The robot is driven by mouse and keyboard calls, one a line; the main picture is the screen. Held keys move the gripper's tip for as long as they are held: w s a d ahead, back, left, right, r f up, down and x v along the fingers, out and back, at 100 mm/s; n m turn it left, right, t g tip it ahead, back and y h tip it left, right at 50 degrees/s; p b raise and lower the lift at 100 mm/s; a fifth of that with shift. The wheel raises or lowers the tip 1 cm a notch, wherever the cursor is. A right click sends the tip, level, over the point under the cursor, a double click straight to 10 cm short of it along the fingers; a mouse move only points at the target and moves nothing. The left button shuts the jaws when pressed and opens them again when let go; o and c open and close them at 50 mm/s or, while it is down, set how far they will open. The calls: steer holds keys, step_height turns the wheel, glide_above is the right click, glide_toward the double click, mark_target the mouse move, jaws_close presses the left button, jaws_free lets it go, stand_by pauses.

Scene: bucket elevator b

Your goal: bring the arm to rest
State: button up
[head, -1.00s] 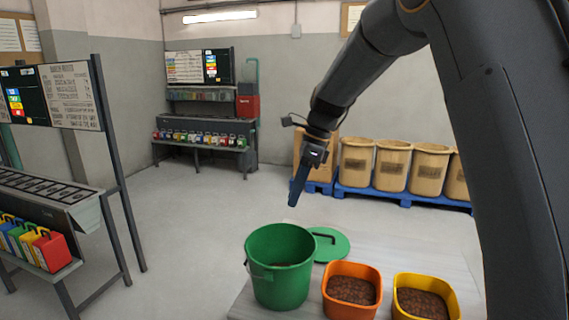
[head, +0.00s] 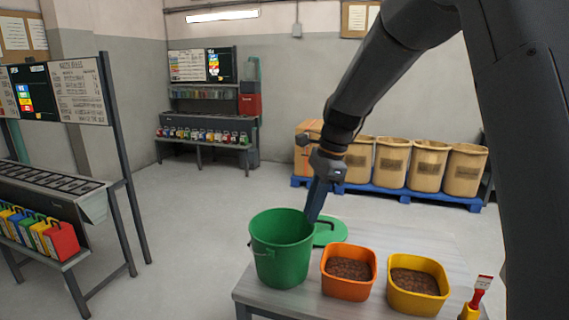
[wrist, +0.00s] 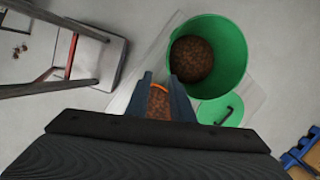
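My gripper (head: 312,221) points down, its fingertips over or beside the right rim of the green bucket (head: 280,262); I cannot tell the exact gap. In the wrist view, my gripper (wrist: 166,78) has its two fingers apart, with nothing held between them. The orange bin (wrist: 158,88) shows through that gap, below the fingers. The wrist view also shows the green bucket (wrist: 233,52), upright with brown granular material (wrist: 193,60) at its bottom.
A green lid (head: 328,233) lies behind the bucket on the grey table (head: 440,242). An orange bin (head: 347,287) and a yellow bin (head: 416,302) of brown material stand right of it. A red-and-yellow tool (head: 478,297) is at the right.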

steer(key=s+d+f+n+h+b, duration=0.1)
steer(key=s+d+f+n+b, duration=0.3)
steer(key=s+f, duration=0.5)
steer(key=s+d+f+n+t+h+b, duration=0.1)
steer(key=s+d+f+n+b, duration=0.2)
steer(key=s+d+f+n, duration=0.5)
steer(key=s+n, duration=0.3)
steer(key=shift+s+d+f+n+h+b, duration=0.15)
steer(key=shift+s+f+n+h+b, duration=0.15)
steer(key=shift+s+f+h+b, duration=0.1)
